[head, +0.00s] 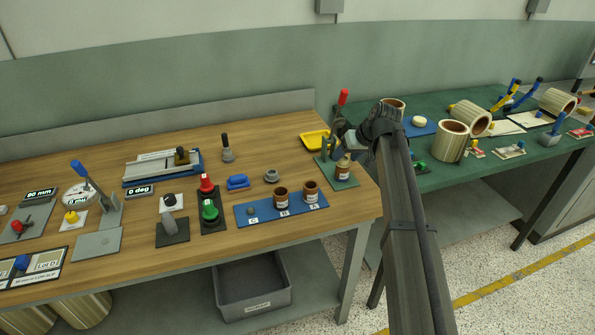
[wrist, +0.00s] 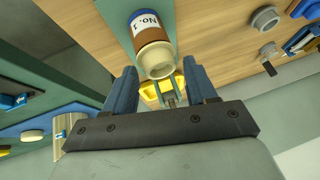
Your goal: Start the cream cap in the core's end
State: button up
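A brown labelled core (head: 343,172) stands on a green plate at the right end of the wooden bench. Its upper end is cream; in the wrist view this looks like a cream cap (wrist: 156,60) at the end of the core (wrist: 147,27) marked No. 1. How deep it sits is unclear. My gripper (wrist: 161,74) is open, its two blue-grey fingers apart on either side of the cream end in the picture; no contact is visible. In the head view my gripper (head: 350,139) is just above the core, partly hidden by my arm.
A red-handled clamp (head: 342,98) and a yellow tray (head: 314,141) are close behind the core. A blue mat (head: 267,213) with two brown cores stands left of it. Large rolls (head: 451,141) and tools fill the green table at right.

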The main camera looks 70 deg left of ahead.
jog(key=shift+o, duration=0.8)
jog(key=v, duration=1.3)
jog(key=shift+d+r, duration=0.2)
jog(key=shift+r, duration=0.15)
